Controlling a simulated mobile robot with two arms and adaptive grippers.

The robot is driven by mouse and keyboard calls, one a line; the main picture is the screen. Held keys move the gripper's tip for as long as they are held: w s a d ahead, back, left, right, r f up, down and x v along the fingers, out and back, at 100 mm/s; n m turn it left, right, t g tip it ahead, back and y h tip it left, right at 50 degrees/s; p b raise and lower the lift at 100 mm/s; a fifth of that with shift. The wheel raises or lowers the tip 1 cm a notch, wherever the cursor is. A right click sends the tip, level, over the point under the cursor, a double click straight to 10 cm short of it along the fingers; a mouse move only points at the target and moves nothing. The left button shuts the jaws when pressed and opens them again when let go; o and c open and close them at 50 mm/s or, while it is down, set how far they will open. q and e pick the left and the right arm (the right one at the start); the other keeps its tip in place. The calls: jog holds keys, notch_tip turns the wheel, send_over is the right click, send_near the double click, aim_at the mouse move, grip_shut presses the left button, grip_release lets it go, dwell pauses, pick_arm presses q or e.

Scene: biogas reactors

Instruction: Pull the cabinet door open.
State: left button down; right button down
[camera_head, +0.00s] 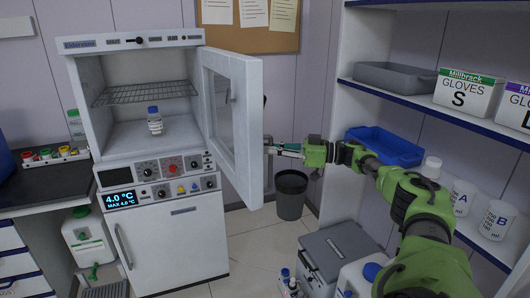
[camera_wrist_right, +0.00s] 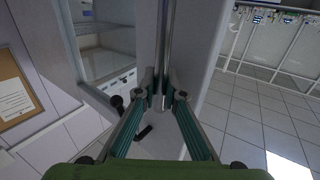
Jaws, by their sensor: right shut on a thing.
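The white cabinet (camera_head: 145,62) stands left of centre in the head view. Its windowed door (camera_head: 255,120) stands wide open, swung out from the cabinet's right side toward me. Inside are a wire shelf and a blue-capped bottle (camera_head: 154,122). My right gripper (camera_head: 270,149) reaches from the right to the door's outer side; the door edge partly hides its fingertips. In the right wrist view, the gripper's fingers (camera_wrist_right: 163,102) are closed around the vertical bar handle (camera_wrist_right: 165,45) of the door. My left gripper is not in view.
A black bin (camera_head: 290,198) stands on the floor behind the door. A grey box (camera_head: 335,250) and a blue-capped canister (camera_head: 362,278) stand at lower right. A shelf rack with a blue tray (camera_head: 385,147) is at right. Some floor before the cabinet is clear.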

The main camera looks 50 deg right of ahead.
jog(key=shift+f, duration=0.1)
jog(key=c, duration=2.1)
grip_release()
jog(key=shift+s+d, duration=0.1)
jog(key=shift+s, duration=0.05)
jog(key=shift+s, duration=0.1)
jog(key=v, duration=1.2)
